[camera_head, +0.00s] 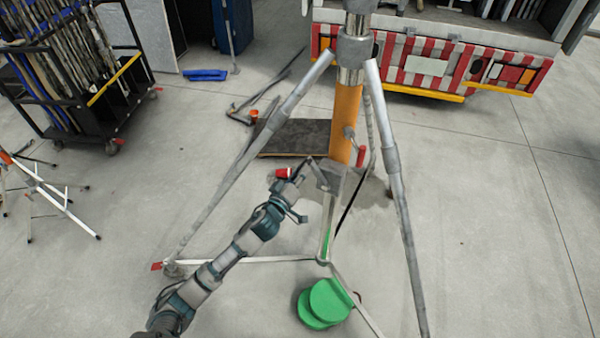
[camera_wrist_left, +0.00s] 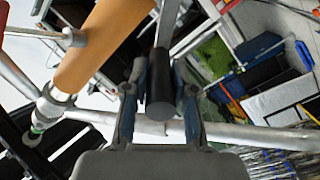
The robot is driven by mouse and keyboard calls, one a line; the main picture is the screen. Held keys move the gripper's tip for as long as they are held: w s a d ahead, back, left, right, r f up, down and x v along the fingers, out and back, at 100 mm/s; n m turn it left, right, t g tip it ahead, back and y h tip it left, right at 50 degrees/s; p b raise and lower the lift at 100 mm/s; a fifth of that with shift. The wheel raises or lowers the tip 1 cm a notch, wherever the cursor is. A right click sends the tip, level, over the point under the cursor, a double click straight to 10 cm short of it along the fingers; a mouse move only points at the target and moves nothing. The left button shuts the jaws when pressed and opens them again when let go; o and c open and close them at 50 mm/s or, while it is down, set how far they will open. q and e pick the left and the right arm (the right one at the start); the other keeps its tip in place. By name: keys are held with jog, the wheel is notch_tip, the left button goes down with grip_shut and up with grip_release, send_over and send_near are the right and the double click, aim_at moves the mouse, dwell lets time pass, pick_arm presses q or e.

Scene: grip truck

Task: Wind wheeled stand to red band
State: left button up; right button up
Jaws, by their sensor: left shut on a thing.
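The wheeled stand (camera_head: 394,170) is a large tripod with silver legs and a central column. The column has a bare metal upper part and an orange section (camera_head: 346,115), which also shows in the wrist view (camera_wrist_left: 105,40). My left gripper (camera_head: 298,182) is beside the column, left of its lower part. In the wrist view its two fingers (camera_wrist_left: 162,92) are shut around a black cylindrical handle (camera_wrist_left: 160,85), seen end-on. A red knob (camera_head: 361,150) sticks out right of the column. I cannot make out a red band on the column. My right gripper is not in view.
Green discs (camera_head: 325,302) lie on the floor by the stand's base. A dark flat board (camera_head: 298,138) lies behind it. A loaded black cart (camera_head: 85,85) is at left, a red-and-white striped truck rear (camera_head: 430,65) at back right. Open floor lies on the right.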

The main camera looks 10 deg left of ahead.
pick_arm(q)
jog(key=s+d+r+p, duration=0.2)
jog(key=s+d+r, duration=0.1)
jog(key=d, duration=0.6)
jog(key=s+d+f+b, duration=0.2)
jog(key=d+f+b, duration=0.7)
jog(key=f, duration=0.2)
jog(key=shift+d+b, duration=0.2)
jog(key=shift+b, duration=0.15)
notch_tip(320, 180, down, 4)
jog(key=b, duration=0.2)
jog(key=shift+f+b, duration=0.2)
jog(key=shift+b, duration=0.15)
grip_shut()
jog(key=shift+w+a+r+p, duration=0.15)
jog(key=shift+a+r+p, duration=0.05)
jog(key=shift+a+p, duration=0.4)
jog(key=shift+w+a+r+p, duration=0.1)
jog(key=shift+a+r+p, duration=0.05)
jog(key=shift+a+p, duration=0.45)
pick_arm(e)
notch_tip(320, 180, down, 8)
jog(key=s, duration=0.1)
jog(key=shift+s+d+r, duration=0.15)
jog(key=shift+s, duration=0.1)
